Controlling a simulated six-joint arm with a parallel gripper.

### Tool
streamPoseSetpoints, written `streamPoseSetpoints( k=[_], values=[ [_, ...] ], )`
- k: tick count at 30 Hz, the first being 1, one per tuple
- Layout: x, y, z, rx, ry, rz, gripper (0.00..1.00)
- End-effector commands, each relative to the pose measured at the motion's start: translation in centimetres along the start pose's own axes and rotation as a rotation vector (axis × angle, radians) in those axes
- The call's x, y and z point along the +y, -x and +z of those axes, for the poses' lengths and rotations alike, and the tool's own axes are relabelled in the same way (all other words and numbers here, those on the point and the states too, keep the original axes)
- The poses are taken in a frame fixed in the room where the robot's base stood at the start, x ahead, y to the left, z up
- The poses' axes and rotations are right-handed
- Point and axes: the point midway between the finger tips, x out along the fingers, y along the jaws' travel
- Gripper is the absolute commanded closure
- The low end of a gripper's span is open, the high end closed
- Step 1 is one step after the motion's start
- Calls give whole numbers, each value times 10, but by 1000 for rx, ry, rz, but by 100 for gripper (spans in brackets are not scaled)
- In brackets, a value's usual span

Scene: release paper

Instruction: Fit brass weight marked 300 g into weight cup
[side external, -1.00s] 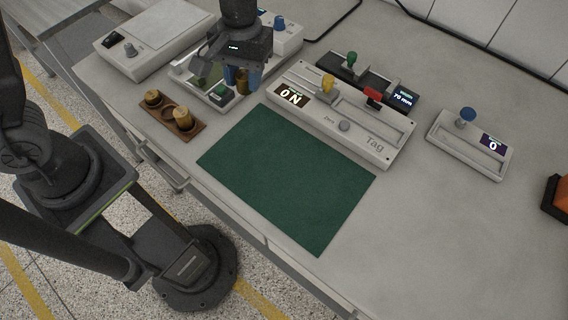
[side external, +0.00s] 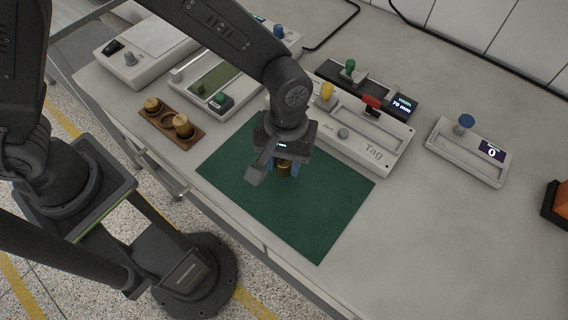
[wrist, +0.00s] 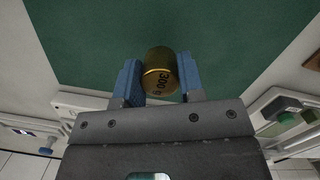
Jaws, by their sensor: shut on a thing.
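The brass weight marked 300 g (wrist: 159,72) is between the two blue fingers of my gripper (wrist: 157,80), with its marking readable in the wrist view. In the side external view my gripper (side external: 283,164) is over the green mat (side external: 320,215), shut on the weight (side external: 284,170), which is partly hidden by the fingers. I cannot tell the gap between weight and mat. A wooden block (side external: 169,128) at the left holds two brass weights and has an empty round recess between them. I cannot identify the weight cup for certain.
A device marked Tag (side external: 395,145) with yellow and red knobs stands behind the mat. A tray device (side external: 205,88) and a scale (side external: 150,48) are at the back left. A small blue-knobbed device (side external: 467,150) is at the right. The bench between is bare.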

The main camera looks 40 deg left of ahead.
Motion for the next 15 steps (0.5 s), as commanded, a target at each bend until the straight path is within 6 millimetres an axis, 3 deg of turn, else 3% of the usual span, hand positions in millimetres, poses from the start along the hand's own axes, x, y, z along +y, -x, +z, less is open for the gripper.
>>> streamPoseSetpoints(
  k=[5, 15],
  values=[
    [0, -22, -3, -1, 0, -1, 97],
    [0, -25, -4, 0, -1, 0, 97]
  ],
)
